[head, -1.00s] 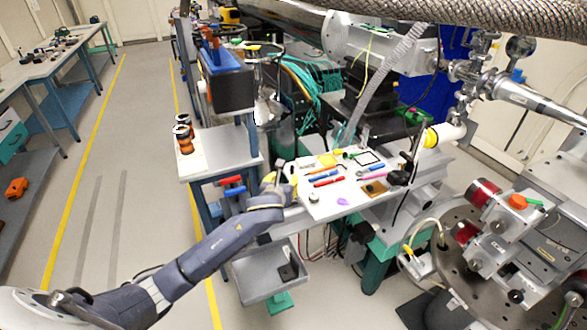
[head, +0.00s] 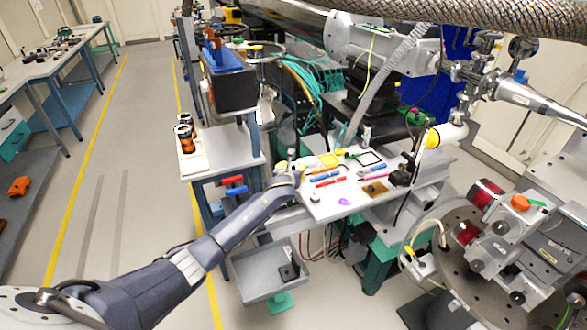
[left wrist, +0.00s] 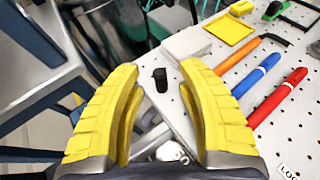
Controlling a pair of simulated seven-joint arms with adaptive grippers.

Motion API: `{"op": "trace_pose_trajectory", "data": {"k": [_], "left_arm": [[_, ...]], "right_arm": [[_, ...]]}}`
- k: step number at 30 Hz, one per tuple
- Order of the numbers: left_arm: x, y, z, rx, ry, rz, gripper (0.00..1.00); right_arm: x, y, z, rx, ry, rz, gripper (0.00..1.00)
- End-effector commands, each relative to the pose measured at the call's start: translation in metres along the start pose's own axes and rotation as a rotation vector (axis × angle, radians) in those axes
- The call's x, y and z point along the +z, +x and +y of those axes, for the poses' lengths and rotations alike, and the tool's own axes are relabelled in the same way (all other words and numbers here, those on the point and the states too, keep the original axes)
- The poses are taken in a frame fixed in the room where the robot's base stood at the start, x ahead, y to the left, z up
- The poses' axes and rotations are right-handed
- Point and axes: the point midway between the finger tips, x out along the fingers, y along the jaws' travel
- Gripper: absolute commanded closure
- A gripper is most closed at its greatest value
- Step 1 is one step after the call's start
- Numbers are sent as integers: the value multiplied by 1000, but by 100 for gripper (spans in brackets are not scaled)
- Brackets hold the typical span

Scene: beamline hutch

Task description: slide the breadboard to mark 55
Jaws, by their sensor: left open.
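The breadboard (head: 322,208) is a white perforated plate right of centre in the head view, with tools lying on it. It fills the right side of the left wrist view (left wrist: 302,122). My left gripper (head: 290,166) is at the board's left edge in the head view. In the left wrist view its yellow fingers (left wrist: 160,72) are open and apart, with a small black knob-like part (left wrist: 160,80) seen between them near the board's edge. I cannot tell whether the fingers touch anything. Mark 55 is not readable. My right gripper is not in view.
A side table (head: 225,150) stands left of the board. A grey tray (head: 262,290) is below.

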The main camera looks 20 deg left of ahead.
Motion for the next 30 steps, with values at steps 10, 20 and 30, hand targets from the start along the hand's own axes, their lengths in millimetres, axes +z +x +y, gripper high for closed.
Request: {"op": "trace_pose_trajectory", "data": {"k": [10,20,30], "left_arm": [[0,16,0,0,1,0,63],[0,17,0,0,1,0,63],[0,17,0,0,1,0,99]], "right_arm": [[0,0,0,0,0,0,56],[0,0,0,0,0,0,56],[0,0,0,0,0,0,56]]}}
